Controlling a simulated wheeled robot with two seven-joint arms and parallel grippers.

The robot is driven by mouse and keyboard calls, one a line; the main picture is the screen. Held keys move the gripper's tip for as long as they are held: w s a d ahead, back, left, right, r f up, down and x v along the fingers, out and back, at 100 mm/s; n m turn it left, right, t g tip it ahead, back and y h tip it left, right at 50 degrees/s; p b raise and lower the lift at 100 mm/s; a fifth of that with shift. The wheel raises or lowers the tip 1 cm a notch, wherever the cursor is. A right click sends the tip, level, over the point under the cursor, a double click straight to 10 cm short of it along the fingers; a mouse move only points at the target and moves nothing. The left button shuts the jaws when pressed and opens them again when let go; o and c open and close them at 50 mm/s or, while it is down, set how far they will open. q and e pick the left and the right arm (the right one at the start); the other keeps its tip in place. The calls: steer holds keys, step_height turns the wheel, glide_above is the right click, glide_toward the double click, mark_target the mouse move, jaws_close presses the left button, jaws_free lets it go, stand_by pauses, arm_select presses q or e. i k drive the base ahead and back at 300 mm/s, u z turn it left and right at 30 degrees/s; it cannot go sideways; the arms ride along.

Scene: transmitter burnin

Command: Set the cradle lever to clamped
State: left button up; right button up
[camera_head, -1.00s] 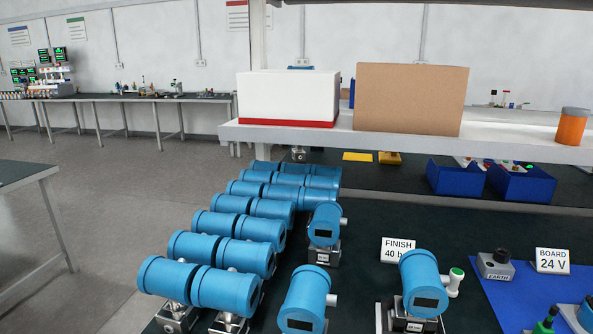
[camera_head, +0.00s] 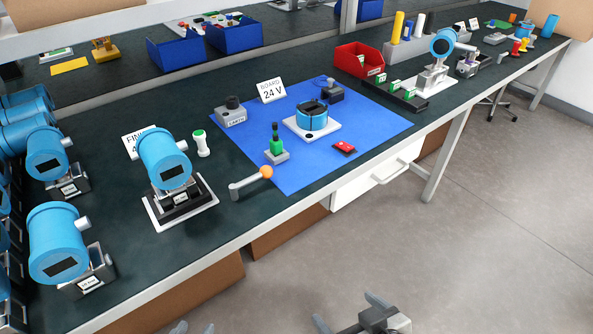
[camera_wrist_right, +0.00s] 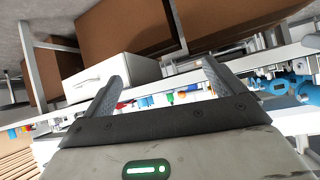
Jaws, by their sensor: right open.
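A lever with a grey arm and orange ball knob (camera_head: 266,172) lies low over the bench in the head view, between the blue mat and a white-based cradle (camera_head: 204,211). A blue transmitter (camera_head: 165,160) with a dark display sits on that cradle. I cannot tell how the lever joins the cradle. My right gripper (camera_head: 348,311) is open and empty, low in front of the bench and apart from the lever. It also shows in the right wrist view (camera_wrist_right: 161,80). My left gripper (camera_head: 194,328) shows only two separated fingertips at the bottom edge, with nothing visible between them.
The blue mat (camera_head: 375,122) holds a white fixture (camera_head: 311,122), a green-topped device (camera_head: 276,148) and a red switch (camera_head: 344,148). More blue transmitters (camera_head: 58,240) crowd the left. The floor before the bench is clear.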

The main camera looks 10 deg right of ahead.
mark_target(266, 172)
steer(key=k, duration=0.5)
steer(key=z, duration=2.2)
steer(key=i, duration=1.25)
steer(key=u, duration=2.05)
